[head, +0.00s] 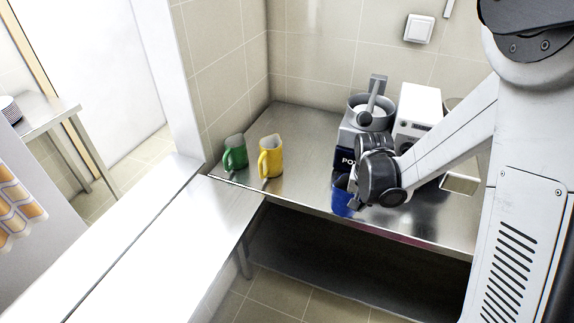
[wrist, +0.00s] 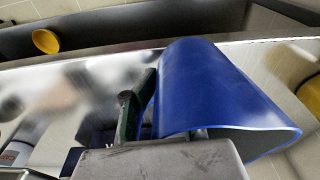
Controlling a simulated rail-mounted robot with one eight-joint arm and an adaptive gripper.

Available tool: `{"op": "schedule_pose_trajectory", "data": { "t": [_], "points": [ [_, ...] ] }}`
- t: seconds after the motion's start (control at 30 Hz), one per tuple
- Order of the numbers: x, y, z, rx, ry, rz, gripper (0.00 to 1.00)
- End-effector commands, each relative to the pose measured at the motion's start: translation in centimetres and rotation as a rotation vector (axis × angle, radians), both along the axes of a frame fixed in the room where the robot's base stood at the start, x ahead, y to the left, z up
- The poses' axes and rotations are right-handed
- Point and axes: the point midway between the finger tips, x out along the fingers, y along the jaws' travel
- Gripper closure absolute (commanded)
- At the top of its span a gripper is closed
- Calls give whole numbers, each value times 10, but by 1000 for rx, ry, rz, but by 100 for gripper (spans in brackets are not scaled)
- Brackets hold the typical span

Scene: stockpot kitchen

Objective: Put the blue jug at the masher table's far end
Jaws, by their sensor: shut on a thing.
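The blue jug (head: 342,196) is at the front edge of the steel table, mostly hidden behind my gripper (head: 358,204) in the head view. In the wrist view the blue jug (wrist: 205,88) fills the middle right, tilted in the picture. My gripper (wrist: 145,125) is shut on the jug, with a dark finger at its left side; the exact grip point is partly hidden. I cannot tell whether the jug touches the table. The steel table (head: 300,180) carries the machine with a grey bowl (head: 372,112), apparently the masher.
A green jug (head: 236,153) and a yellow jug (head: 270,158) stand at the table's left end. Bare steel lies between the yellow jug and my gripper. A lower steel counter (head: 165,245) adjoins at left.

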Motion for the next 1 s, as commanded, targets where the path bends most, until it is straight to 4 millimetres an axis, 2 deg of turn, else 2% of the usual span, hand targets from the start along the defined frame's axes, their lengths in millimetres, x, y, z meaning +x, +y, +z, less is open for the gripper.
{"op": "schedule_pose_trajectory", "data": {
  "t": [0.03,0.5,1.0],
  "points": [
    [2,9,0,-2,0,-64,100],
    [14,71,22,-2,0,-814,100],
    [11,142,56,-4,0,-1661,100]
  ]
}}
